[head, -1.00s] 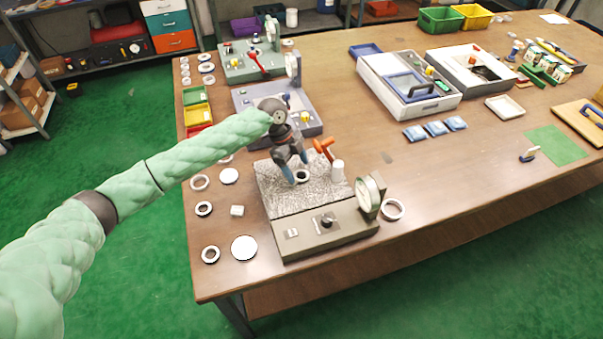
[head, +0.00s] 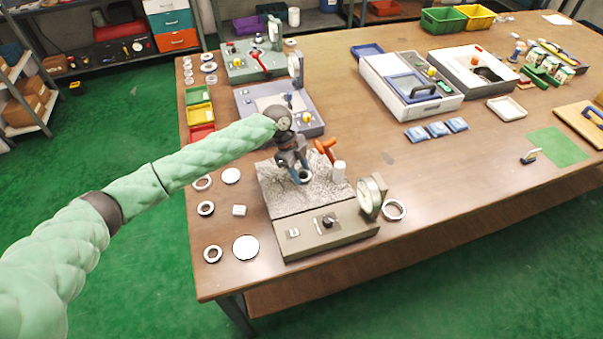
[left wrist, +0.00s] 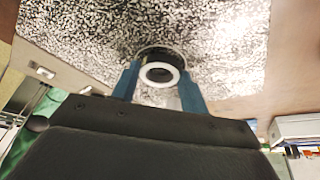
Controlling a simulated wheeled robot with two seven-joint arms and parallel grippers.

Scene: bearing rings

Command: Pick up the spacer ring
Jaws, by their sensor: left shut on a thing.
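My left gripper (head: 299,176) is over the speckled grey plate of the nearest machine (head: 325,238). Its blue fingers are shut on a small ring (head: 305,177), dark inside with a pale rim. In the left wrist view the ring (left wrist: 160,86) sits between the two fingertips (left wrist: 160,80), with the speckled plate (left wrist: 85,40) behind it. I cannot tell whether the ring touches the plate. My right gripper is not in view.
An orange-handled lever (head: 325,149) and a white cylinder (head: 339,171) stand close right of the gripper. A round gauge (head: 370,196) rises at the machine's right. Loose rings and discs (head: 246,247) lie to the left. The table's middle is mostly clear.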

